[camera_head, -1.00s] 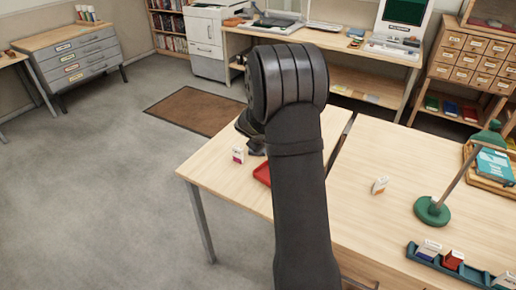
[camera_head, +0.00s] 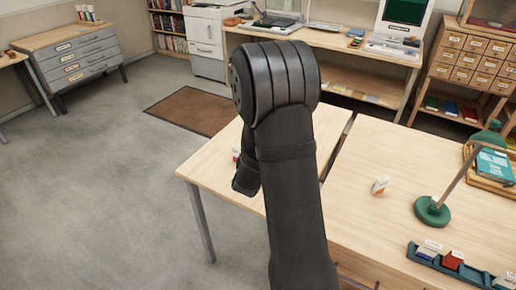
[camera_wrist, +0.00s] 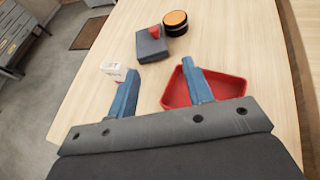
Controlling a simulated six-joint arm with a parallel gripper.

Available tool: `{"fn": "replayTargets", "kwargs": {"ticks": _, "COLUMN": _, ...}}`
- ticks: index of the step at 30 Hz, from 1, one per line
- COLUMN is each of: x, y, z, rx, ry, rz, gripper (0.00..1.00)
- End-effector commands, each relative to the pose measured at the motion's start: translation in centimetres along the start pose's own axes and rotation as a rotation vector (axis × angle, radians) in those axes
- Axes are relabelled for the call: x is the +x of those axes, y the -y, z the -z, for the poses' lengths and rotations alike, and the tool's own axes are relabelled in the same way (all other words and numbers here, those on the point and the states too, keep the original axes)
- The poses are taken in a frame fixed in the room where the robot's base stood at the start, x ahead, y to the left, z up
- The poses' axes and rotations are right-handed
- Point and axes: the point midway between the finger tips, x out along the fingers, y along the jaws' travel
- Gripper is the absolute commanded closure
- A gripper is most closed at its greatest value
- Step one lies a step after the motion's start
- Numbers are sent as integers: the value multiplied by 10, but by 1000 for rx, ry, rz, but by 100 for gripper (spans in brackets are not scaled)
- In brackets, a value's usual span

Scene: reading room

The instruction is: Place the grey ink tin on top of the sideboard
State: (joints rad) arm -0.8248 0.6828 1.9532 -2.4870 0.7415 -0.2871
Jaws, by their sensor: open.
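A dark grey, box-shaped item (camera_wrist: 153,48), which looks like the grey ink tin, lies on the wooden table (camera_wrist: 100,120) in the wrist view. A small red object (camera_wrist: 154,32) shows at its upper edge; I cannot tell whether it rests on it or stands behind. My gripper (camera_wrist: 159,66) is open and empty, its two blue-grey fingers apart, with the grey item beyond the fingertips. In the head view my arm hides the tin. The likely sideboard, a grey drawer cabinet with a wooden top (camera_head: 62,38), stands at the far left.
A red tray (camera_wrist: 236,90) lies by the right finger, and a small white box (camera_wrist: 112,69) by the left finger. A round black tin with an orange top (camera_wrist: 176,22) stands behind. Several small items (camera_head: 86,13) stand at the cabinet top's back; its front is clear.

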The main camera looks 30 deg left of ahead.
Motion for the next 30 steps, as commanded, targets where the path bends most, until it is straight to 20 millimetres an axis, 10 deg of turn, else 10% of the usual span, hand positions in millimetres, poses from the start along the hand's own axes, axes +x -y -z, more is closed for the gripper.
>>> {"fn": "replayTargets", "kwargs": {"ticks": 30, "x": 128, "y": -9, "z": 2, "rx": -50, "ry": 3, "rz": -28, "gripper": 53}}
